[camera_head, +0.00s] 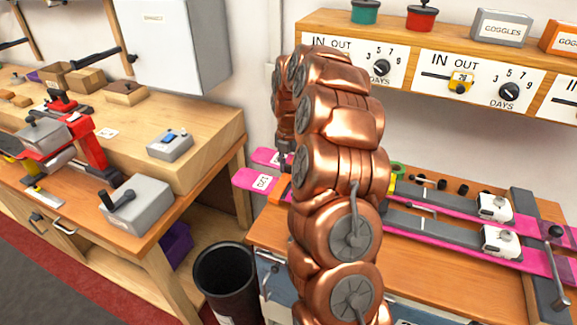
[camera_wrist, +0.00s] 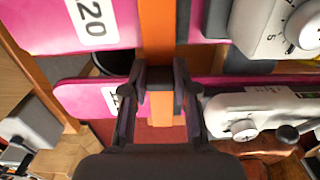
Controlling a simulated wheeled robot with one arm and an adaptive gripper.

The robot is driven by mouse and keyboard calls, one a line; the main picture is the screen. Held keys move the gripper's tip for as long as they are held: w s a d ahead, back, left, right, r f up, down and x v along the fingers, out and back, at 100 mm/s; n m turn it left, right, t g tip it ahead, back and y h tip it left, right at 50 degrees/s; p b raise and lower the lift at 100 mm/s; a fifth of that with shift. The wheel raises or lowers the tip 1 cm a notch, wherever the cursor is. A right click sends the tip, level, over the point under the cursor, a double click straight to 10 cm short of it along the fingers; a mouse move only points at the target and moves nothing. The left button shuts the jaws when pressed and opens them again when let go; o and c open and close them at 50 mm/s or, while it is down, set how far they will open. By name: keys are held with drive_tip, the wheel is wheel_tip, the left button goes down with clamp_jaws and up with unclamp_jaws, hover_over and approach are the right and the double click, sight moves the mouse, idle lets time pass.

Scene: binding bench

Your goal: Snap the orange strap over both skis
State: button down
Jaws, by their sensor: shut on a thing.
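Two pink skis lie side by side on the right-hand bench. The near ski (camera_head: 257,182) carries a white label, and the far ski (camera_head: 268,156) is partly hidden by my arm. In the wrist view, the ski labelled 120 (camera_wrist: 60,25) and the other ski (camera_wrist: 82,98) show. The orange strap (camera_wrist: 157,38) runs across the labelled ski towards my gripper (camera_wrist: 160,88). My gripper is shut on the strap's dark-ended part, over the second ski. Whether that end touches anything below is hidden. Only a small orange piece of the strap (camera_head: 280,187) shows in the head view.
White and grey bindings (camera_head: 501,241) sit on the skis. A dark clamp bar (camera_head: 540,245) with a lever crosses them at right. A shelf (camera_head: 450,75) with dials stands behind. A black bin (camera_head: 226,280) stands between the right bench and the left workbench (camera_head: 190,172).

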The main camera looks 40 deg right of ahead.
drive_tip(key=c, duration=0.8)
unclamp_jaws()
drive_tip(key=o, duration=0.5)
drive_tip(key=shift+r, duration=0.15)
drive_tip(key=shift+r+p, duration=1.2)
drive_tip(key=shift+r, duration=3.65)
